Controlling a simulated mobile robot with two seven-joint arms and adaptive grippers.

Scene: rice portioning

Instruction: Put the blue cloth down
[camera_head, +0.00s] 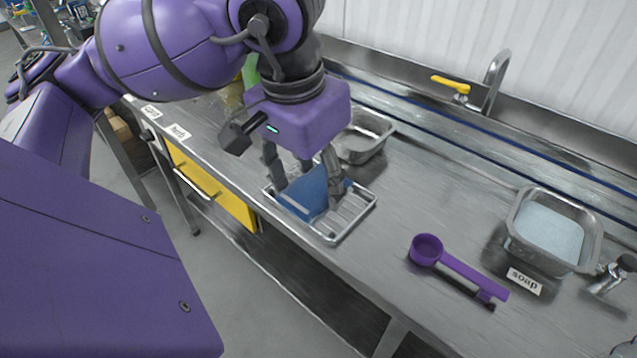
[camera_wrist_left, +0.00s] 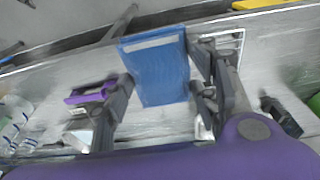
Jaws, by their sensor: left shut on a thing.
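The blue cloth (camera_head: 305,193) is a flat rectangle held between the fingers of my left gripper (camera_head: 309,190), just above or touching the wire rack (camera_head: 350,217) on the metal counter; I cannot tell which. In the left wrist view the cloth (camera_wrist_left: 158,70) spans the space between both fingers, with a pale strip along one edge. The left gripper (camera_wrist_left: 165,75) is shut on it. The gripper's fingers hide part of the cloth and rack in the head view. My right gripper is not in view.
A metal pan (camera_head: 366,143) stands behind the rack. A purple scoop (camera_head: 462,268) lies to the right. A metal basin (camera_head: 512,232) with pale blue liquid and a soap label (camera_head: 524,281) is at far right. The counter between rack and scoop is clear.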

